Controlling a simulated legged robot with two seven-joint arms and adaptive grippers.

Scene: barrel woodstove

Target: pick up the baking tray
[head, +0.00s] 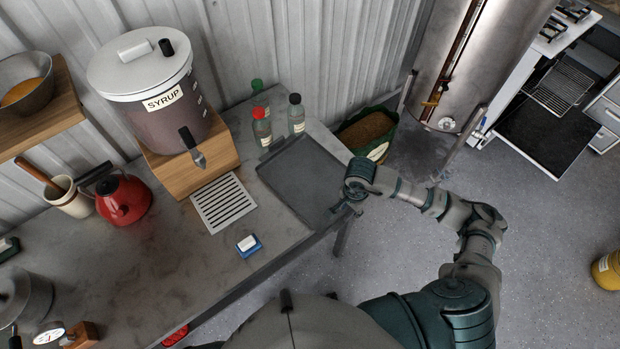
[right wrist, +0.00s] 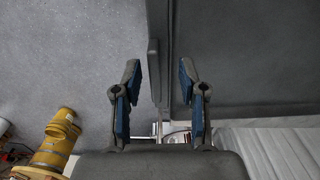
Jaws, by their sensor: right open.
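The baking tray (head: 300,172) is a flat, dark grey rectangle with a low rim. In the head view it lies at the right end of the grey counter, its right side by the counter's edge. My right gripper (head: 346,207) is at the tray's right edge. In the right wrist view the right gripper (right wrist: 158,68) is open, its blue-padded fingers apart, with part of the tray's edge showing between them. The tray (right wrist: 235,55) fills the upper right there. I cannot tell whether either finger touches it. My left gripper is not in view.
Bottles (head: 262,130) stand just behind the tray. A syrup dispenser (head: 155,90) on a wooden block, a drip grate (head: 223,203) and a blue-and-white block (head: 249,245) are to its left. A sack (head: 367,132) stands on the floor beyond. Open floor lies right of the counter.

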